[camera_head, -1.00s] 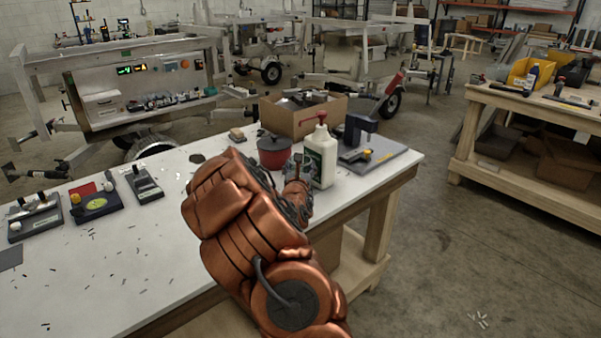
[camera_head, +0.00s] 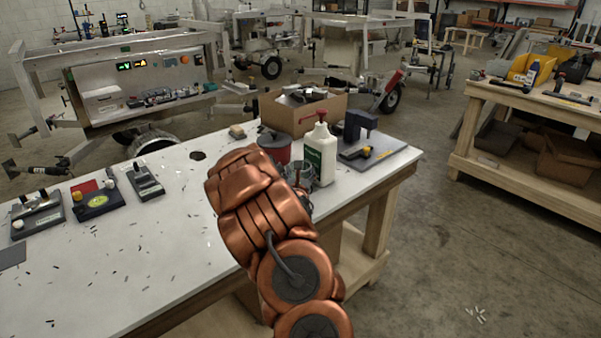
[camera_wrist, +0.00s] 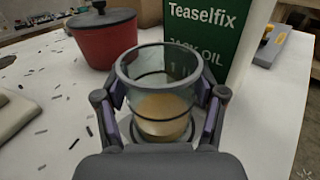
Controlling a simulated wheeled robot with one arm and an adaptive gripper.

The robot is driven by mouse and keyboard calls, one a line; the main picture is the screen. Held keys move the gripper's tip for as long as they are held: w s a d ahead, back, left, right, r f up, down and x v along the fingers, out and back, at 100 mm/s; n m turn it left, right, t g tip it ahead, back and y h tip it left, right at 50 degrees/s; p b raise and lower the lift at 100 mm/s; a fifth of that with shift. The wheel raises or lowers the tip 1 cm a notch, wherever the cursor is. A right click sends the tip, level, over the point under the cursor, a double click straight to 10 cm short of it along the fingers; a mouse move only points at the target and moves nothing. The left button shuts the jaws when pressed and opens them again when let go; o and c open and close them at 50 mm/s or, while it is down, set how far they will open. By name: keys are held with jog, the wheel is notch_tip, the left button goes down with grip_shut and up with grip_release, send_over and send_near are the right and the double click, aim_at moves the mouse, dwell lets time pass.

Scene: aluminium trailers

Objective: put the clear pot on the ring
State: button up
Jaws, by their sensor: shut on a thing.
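The clear pot (camera_wrist: 160,88) is an open-topped see-through cylinder with dark bands and a tan layer low in it. My gripper (camera_wrist: 160,112) is shut on it, a finger on each side, and the pot looks upright. In the head view, the pot (camera_head: 301,173) shows beside the white bottle, and my arm hides most of the gripper. I cannot tell whether its base touches the table. A dark round patch (camera_head: 198,156) lies on the white table to the left; I cannot tell whether it is the ring.
The white bottle (camera_head: 320,158) with a green label stands close behind the pot. A red lidded pot (camera_head: 274,148) is to its left, with a cardboard box (camera_head: 302,116) behind. A dark stand (camera_head: 360,130) is at the right. Several devices (camera_head: 97,200) sit at the left.

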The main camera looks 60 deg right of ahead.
jog(key=shift+f, duration=0.15)
jog(key=o, duration=1.3)
jog(key=shift+c, duration=0.2)
